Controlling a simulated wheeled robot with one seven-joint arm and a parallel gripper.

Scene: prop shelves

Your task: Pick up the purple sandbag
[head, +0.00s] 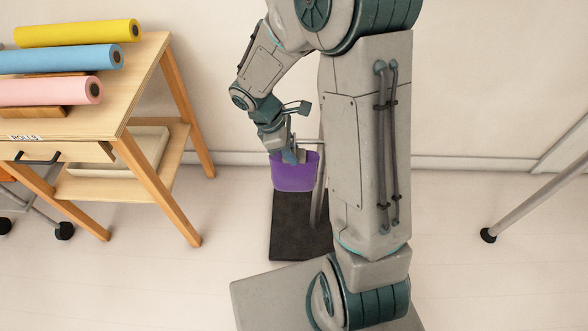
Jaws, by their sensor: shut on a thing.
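The purple sandbag (295,178) is in the middle of the head view, beside my column. My gripper (293,157) points down at its top edge and is shut on it. The sandbag hangs upright below the jaws. It appears above a dark flat base on the floor, but I cannot tell how far above. The fingertips are partly hidden at the sandbag's top.
A wooden table (139,82) at left carries yellow (75,33), blue (60,58) and pink (50,91) rolls. A tray (145,150) sits on its lower shelf. Floor between is clear.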

